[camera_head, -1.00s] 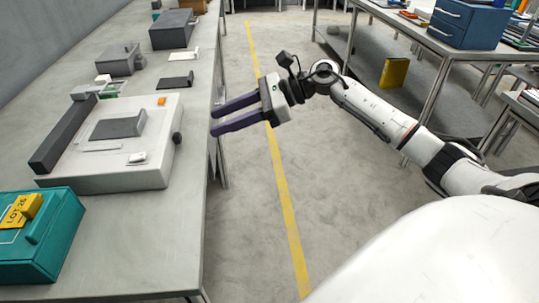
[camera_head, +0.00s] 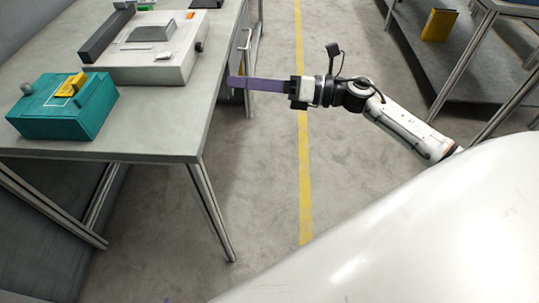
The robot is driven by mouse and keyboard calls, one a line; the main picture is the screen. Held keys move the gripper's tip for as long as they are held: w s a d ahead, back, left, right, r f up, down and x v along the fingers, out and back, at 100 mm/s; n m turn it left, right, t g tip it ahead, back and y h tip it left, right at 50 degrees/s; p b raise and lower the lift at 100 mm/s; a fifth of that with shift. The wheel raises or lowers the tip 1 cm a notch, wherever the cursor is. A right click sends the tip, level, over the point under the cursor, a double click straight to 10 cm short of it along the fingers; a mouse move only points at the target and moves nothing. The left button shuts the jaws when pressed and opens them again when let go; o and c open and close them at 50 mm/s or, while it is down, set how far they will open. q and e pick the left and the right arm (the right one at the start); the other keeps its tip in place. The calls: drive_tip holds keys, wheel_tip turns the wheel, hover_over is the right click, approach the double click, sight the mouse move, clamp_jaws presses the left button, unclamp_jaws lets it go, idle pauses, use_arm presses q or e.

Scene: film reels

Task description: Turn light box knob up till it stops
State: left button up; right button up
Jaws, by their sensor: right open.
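The light box (camera_head: 140,62) is a low white box on the grey bench, with a dark grey block on its top. Its dark round knob (camera_head: 199,46) sits on the right side face, near the bench's right edge. My right gripper (camera_head: 232,82) reaches in from the right with its purple fingers pointing left. It is open and apart from the knob, below and to the right of it in the picture. One finger largely covers the other from this angle. My left gripper is not in view.
A teal box (camera_head: 75,122) with a yellow tag stands at the bench's near end. A long dark bar (camera_head: 105,33) lies along the light box's left side. The bench's right edge runs close by my fingers. The floor aisle with a yellow line (camera_head: 304,170) is clear.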

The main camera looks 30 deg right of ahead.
drive_tip(key=s+f+m+t+h, duration=0.1)
drive_tip(key=s+f+m+h, duration=0.1)
drive_tip(key=f+m, duration=0.3)
drive_tip(key=s+a+f+m+t+h+p, duration=0.1)
drive_tip(key=s+f+m+h, duration=0.2)
drive_tip(key=m, duration=0.8)
drive_tip(key=s+f+m+t+h+p, duration=0.1)
drive_tip(key=s+f+m+h, duration=0.2)
drive_tip(key=f+m, duration=0.4)
drive_tip(key=shift+s+a+f+m+h, duration=0.2)
drive_tip(key=shift+f+m+h, duration=0.15)
drive_tip(key=shift+m+h, duration=0.5)
